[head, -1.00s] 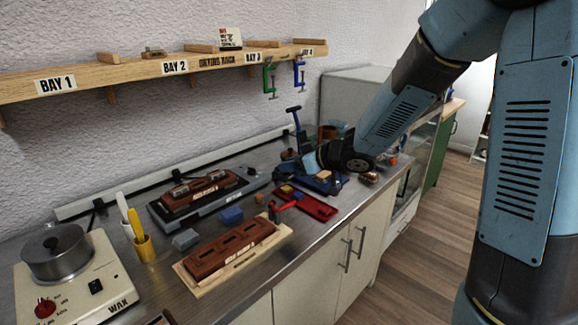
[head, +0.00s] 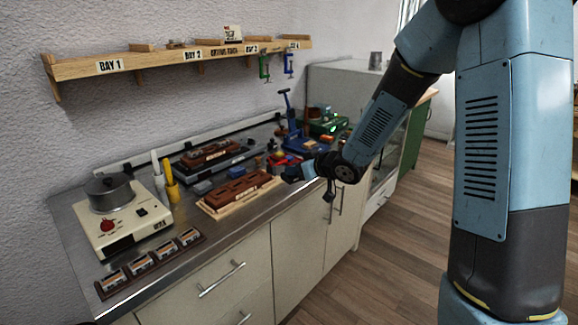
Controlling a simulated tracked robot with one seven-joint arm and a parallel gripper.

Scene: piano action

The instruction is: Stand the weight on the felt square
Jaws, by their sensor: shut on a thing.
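My gripper (head: 292,173) is at the front edge of the steel counter, right of the long brown slotted block (head: 240,189). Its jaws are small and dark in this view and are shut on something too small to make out. I cannot pick out the weight or the felt square with certainty.
A dark rack of small pieces (head: 150,262) lies at the front left. A blue press (head: 292,125) stands behind my arm. The wall shelf (head: 150,66) hangs above.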

